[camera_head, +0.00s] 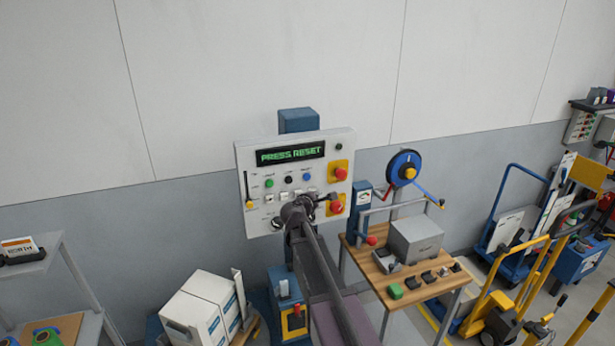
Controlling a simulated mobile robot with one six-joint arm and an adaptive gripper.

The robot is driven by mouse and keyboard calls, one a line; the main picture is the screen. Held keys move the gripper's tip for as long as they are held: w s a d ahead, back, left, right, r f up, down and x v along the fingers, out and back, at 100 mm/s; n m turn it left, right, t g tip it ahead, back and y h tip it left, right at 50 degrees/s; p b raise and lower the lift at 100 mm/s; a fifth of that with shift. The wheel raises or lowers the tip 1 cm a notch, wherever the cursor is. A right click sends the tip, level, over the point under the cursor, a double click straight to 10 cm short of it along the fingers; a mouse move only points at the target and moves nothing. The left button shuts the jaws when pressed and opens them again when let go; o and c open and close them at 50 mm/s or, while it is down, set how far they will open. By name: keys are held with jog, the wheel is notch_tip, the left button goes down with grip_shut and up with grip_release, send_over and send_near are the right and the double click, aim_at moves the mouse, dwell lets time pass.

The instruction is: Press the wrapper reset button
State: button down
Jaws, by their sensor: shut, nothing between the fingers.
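A white wrapper control panel (262,211) stands against the wall, its display (290,154) reading "PRESS RESET" in green. A row on it holds a green button (269,183), a black button (288,180) and a blue button (306,177); their labels are too small to read, so I cannot tell which is reset. Red mushroom buttons on yellow plates sit at the right, upper (340,173) and lower (336,207). My gripper (327,197) is shut and empty in front of the panel's lower part. My wrist hides some lower controls; contact cannot be told.
Right of the panel, a wooden-topped bench (382,281) bears a grey box (416,238), with a blue reel (404,168) above. White cartons (203,305) stand lower left. Carts and a yellow-handled truck (505,290) crowd the right. The wall above is bare.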

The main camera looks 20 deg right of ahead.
aim_at(310, 178)
jog(key=shift+w, duration=0.1)
dwell(0.3)
jog(key=shift+w+a, duration=0.15)
jog(key=shift+w, duration=4.15)
jog(key=shift+w, duration=0.15)
jog(key=shift+w, duration=0.25)
jog(key=shift+w, duration=0.5)
jog(key=shift+s, duration=0.95)
jog(key=shift+s, duration=0.1)
jog(key=shift+s, duration=2.4)
